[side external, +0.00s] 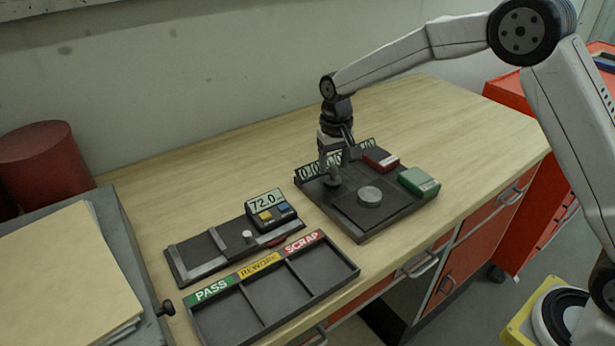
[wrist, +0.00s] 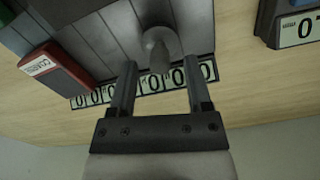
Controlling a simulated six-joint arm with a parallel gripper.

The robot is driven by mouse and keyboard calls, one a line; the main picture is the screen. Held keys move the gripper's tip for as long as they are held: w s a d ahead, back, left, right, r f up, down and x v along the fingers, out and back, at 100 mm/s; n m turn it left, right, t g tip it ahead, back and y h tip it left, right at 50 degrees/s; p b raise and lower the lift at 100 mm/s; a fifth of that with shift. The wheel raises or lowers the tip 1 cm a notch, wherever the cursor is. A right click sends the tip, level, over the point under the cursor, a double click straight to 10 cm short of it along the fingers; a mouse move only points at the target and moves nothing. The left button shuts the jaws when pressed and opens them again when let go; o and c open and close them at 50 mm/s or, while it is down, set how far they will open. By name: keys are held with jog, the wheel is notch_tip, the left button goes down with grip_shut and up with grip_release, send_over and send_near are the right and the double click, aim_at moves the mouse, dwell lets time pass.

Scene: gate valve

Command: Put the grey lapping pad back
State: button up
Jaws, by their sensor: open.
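My gripper (side external: 335,168) points down over the back left of a dark tray (side external: 365,236). Its two fingers (wrist: 160,64) are apart in the wrist view. A grey piece with a rounded upright knob (wrist: 159,40) stands by the gap between the fingertips; it looks like the grey lapping pad, but I cannot tell for sure. In the side view this grey piece (side external: 333,181) is partly hidden by the fingers. A grey round disc (side external: 370,195) lies on the tray's dark central plate. I see no grip on anything.
A red block (side external: 380,159) and a green block (side external: 419,181) sit at the tray's right. Number plates (wrist: 150,83) line its back edge. A gauge reading 72.0 (side external: 265,202) and a PASS, REWORK, SCRAP tray (side external: 272,288) stand left. The table behind is clear.

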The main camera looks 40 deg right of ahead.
aim_at(334, 166)
notch_tip(334, 166, up, 10)
jog(key=shift+r, duration=0.2)
jog(key=shift+s, duration=0.1)
dwell(0.8)
jog(key=s+d+f+n+t, duration=0.1)
jog(key=s+f, duration=0.4)
jog(key=s, duration=0.7)
jog(key=s+d+f+n+t, duration=0.1)
jog(key=s+d+f, duration=0.2)
jog(key=s+f, duration=0.3)
jog(key=s, duration=0.5)
jog(key=shift+s+d+t, duration=0.2)
jog(key=shift+s+t, duration=0.1)
jog(key=shift+s, duration=0.1)
